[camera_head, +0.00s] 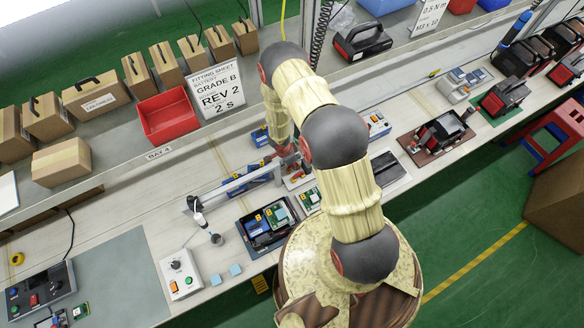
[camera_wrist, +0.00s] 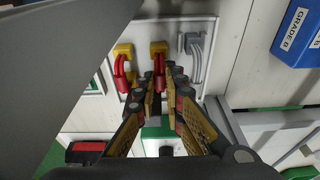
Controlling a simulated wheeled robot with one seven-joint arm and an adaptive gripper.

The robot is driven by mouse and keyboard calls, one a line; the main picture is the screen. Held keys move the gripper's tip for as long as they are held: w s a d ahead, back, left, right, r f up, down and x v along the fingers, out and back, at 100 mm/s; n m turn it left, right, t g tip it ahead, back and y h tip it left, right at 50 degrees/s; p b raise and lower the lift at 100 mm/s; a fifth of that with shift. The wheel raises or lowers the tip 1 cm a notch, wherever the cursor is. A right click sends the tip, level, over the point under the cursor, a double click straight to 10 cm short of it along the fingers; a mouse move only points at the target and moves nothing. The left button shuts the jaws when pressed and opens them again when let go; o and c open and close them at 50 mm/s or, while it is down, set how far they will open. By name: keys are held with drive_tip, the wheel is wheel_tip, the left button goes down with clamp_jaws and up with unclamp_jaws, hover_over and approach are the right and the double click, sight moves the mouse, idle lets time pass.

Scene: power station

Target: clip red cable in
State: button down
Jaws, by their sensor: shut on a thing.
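In the wrist view a red cable (camera_wrist: 159,65) hangs from a yellow connector (camera_wrist: 158,47) on a white panel (camera_wrist: 140,32). My gripper (camera_wrist: 165,80) is closed around the red cable just below that connector; its fingertips partly hide the cable. A second red cable (camera_wrist: 121,72) with its own yellow connector (camera_wrist: 123,49) is to the left, apart from the fingers. A grey connector (camera_wrist: 190,42) with grey cables is to the right. In the head view my gripper (camera_head: 287,153) is low over the bench, and the arm hides much of the work spot.
A blue box marked Grade B (camera_wrist: 297,35) is right of the panel. In the head view, a black tray (camera_head: 264,238) with blue and green parts, a white button box (camera_head: 181,274) and a red bin (camera_head: 167,115) are to the left. A dark power unit (camera_head: 440,133) is to the right.

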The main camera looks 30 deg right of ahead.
drive_tip(key=shift+r+p, duration=3.15)
drive_tip(key=shift+r, duration=0.9)
drive_tip(key=shift+f, duration=0.15)
wheel_tip(320, 180, down, 8)
drive_tip(key=b, duration=0.6)
drive_tip(key=shift+r, duration=0.2)
